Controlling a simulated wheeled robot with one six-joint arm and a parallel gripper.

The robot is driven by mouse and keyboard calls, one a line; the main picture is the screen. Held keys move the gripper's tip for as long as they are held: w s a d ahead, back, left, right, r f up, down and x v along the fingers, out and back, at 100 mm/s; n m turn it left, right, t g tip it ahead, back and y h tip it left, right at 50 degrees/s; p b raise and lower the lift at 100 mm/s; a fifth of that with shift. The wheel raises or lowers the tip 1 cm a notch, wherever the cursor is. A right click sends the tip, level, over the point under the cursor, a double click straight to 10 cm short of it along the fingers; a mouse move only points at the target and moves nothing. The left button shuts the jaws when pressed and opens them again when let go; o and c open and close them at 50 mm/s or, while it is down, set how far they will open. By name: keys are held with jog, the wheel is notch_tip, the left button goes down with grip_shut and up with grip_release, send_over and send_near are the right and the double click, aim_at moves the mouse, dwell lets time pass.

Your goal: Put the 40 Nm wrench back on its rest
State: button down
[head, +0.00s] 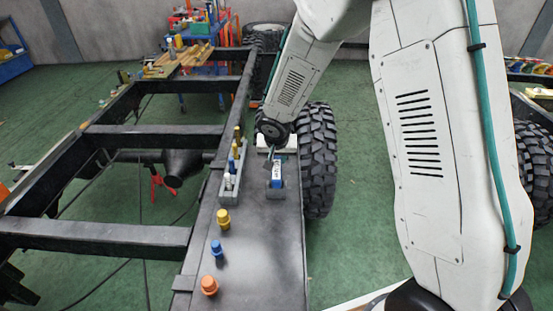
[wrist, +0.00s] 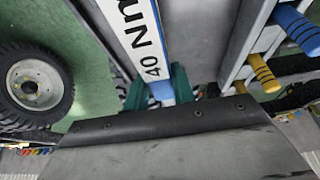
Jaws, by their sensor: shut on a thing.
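The 40 Nm wrench (wrist: 146,40) has a white label reading "40 Nm" and a blue end. My gripper (wrist: 160,92) is shut on it near the blue end, with teal fingers on either side. In the head view the wrench (head: 277,171) shows as a small blue and white piece below my gripper (head: 272,156), over the dark plate. A grey rack (head: 228,183) stands just left of it and holds other wrenches with yellow, blue and white handles. I cannot tell whether the held wrench touches anything below. Its far end is out of the wrist view.
A yellow (head: 223,219), a blue (head: 217,249) and an orange (head: 209,285) capped piece stand along the dark plate (head: 265,245). A large tyre (head: 318,160) is right of the plate. Frame rails (head: 100,235) lie left. A blue trolley (head: 200,80) is behind.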

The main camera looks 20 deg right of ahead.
jog(key=shift+f, duration=0.35)
jog(key=c, duration=1.2)
grip_release()
jog(key=shift+o, duration=0.2)
jog(key=v, duration=1.3)
jog(key=s+d+r+g, duration=0.1)
jog(key=s+d+r, duration=0.6)
jog(key=s+r, duration=0.45)
jog(key=s+d+r+n+g+y, duration=0.1)
jog(key=s+r+n+g, duration=0.1)
jog(key=s, duration=1.9)
jog(key=shift+d+r+n, duration=0.15)
jog(key=shift+r+n, duration=0.15)
jog(key=shift+n, duration=0.5)
